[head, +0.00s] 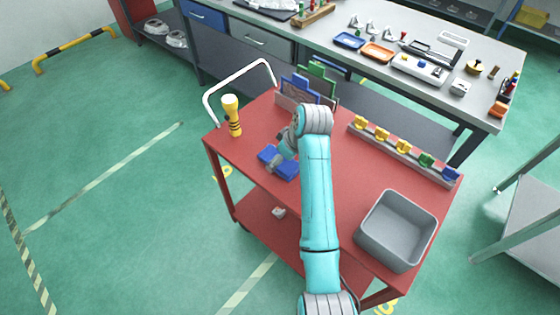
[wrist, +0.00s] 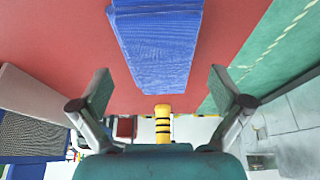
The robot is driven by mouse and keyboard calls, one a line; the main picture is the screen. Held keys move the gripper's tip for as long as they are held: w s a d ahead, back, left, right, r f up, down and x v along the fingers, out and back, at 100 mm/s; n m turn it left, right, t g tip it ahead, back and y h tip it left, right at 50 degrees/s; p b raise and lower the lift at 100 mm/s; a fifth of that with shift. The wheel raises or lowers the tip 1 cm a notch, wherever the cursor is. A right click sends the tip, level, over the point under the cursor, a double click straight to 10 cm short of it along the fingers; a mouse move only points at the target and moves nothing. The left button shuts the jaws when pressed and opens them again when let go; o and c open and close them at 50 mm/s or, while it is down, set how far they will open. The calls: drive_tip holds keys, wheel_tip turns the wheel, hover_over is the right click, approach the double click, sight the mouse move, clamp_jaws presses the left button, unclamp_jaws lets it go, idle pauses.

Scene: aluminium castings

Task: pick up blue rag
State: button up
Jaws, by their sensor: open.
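The blue rag (head: 268,156) lies folded on the red cart top (head: 330,165), close to its left front edge. In the wrist view the blue rag (wrist: 158,45) fills the upper middle, with red cart surface on both sides. My gripper (wrist: 160,82) is open and empty. Its two fingers stand wide apart, one on either side of the rag's near end, and no contact shows. In the head view my arm's end is over the rag and hides part of it, so the fingertips are not clear there.
A yellow lamp with a black-striped base (head: 232,115) stands left of the rag. A rack with blue and green panels (head: 299,90) is behind. A grey bin (head: 397,232) and a rail of coloured clips (head: 405,149) are to the right. Red surface between them is free.

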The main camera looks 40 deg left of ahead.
drive_tip(key=shift+a+f, duration=0.2)
drive_tip(key=shift+f, duration=0.4)
drive_tip(key=c, duration=1.1)
drive_tip(key=shift+c, duration=0.2)
wheel_tip(320, 180, up, 10)
